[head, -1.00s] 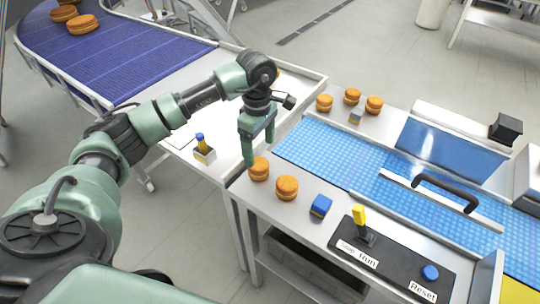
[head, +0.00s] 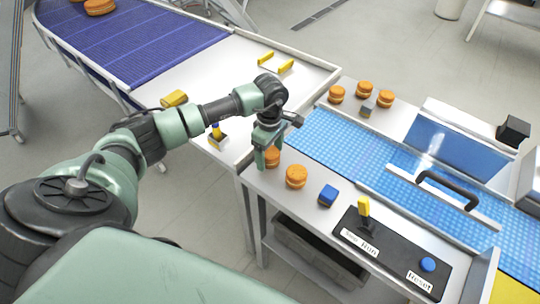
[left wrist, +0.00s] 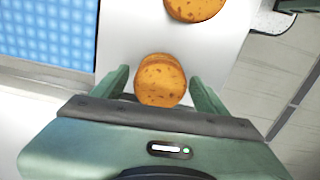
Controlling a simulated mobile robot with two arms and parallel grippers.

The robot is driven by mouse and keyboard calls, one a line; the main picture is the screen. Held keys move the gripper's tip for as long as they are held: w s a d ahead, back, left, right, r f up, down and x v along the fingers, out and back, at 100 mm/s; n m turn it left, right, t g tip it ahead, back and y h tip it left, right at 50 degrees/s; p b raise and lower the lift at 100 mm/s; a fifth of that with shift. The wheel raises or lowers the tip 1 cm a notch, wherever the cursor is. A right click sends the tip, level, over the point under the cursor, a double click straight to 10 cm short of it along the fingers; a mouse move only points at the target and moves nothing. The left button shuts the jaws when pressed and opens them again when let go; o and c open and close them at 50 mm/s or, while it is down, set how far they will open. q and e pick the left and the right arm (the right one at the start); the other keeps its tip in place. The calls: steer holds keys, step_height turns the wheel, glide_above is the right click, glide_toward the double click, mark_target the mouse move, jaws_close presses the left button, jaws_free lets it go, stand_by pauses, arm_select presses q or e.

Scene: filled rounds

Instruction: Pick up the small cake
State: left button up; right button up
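A small round orange-brown cake (head: 273,160) stands at the left corner of the near metal ledge, partly hidden by my left gripper (head: 266,158). In the left wrist view this cake (left wrist: 160,80) lies between the two green fingers, with a gap showing on each side. The left gripper points down and is open around it. A second cake (head: 296,177) stands just to the right on the same ledge, and it also shows at the top of the left wrist view (left wrist: 194,8). My right gripper is not in view.
A blue block (head: 328,195), a yellow lever (head: 363,208) and a blue button (head: 428,264) are farther right. A blue belt (head: 345,150) runs behind the ledge. More cakes (head: 364,89) stand beyond it. A purple conveyor (head: 140,45) is at the upper left.

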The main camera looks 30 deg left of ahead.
arm_select(q)
steer(key=c, duration=0.6)
steer(key=shift+o, duration=0.2)
steer(key=shift+r, duration=0.15)
